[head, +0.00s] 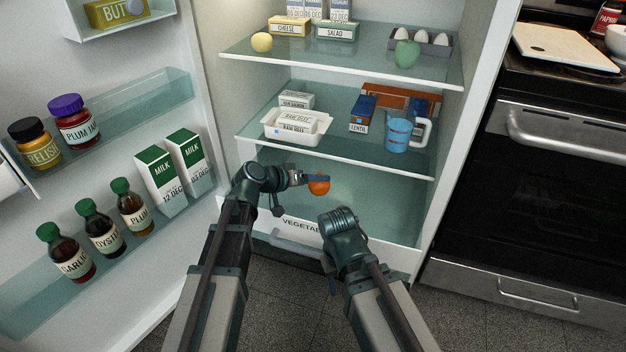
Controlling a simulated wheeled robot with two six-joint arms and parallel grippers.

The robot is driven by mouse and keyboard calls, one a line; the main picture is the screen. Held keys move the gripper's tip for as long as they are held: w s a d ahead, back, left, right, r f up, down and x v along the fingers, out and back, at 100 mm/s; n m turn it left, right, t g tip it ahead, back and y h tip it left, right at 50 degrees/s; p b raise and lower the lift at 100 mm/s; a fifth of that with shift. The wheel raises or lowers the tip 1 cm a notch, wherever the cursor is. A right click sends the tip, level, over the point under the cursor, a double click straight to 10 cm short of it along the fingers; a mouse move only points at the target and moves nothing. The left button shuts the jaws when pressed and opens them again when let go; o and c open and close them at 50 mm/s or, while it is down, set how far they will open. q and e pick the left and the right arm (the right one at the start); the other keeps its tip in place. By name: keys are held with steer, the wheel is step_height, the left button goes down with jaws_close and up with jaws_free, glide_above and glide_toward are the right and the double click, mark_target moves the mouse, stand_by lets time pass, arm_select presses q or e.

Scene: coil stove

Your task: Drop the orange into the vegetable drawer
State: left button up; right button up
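The orange (319,188) is in my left gripper (316,179), whose fingers close across it. They hold it inside the open fridge, above the lowest glass shelf. The vegetable drawer (291,226), with its partly covered label and a handle bar, is at the bottom of the fridge, below and in front of the orange. Its right part is hidden by my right arm, and I see no opening into it. My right gripper (332,286) points down in front of the drawer's front; its fingers are too small and hidden to judge.
The open fridge door (110,215) at left carries jars, bottles and milk cartons. The middle shelf (355,154) above the orange holds a white tray, boxes and a blue mug (398,134). An oven (545,190) stands at right. The bottom shelf is clear.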

arm_select(q)
steer(key=shift+f, duration=0.4)
steer(key=o, duration=1.5)
steer(key=shift+r, duration=0.1)
steer(key=p+v, duration=0.6)
steer(key=v, duration=0.7)
steer(key=shift+s+a+r+p, duration=0.1)
steer(key=shift+s+a+p, duration=0.2)
steer(key=shift+p, duration=0.1)
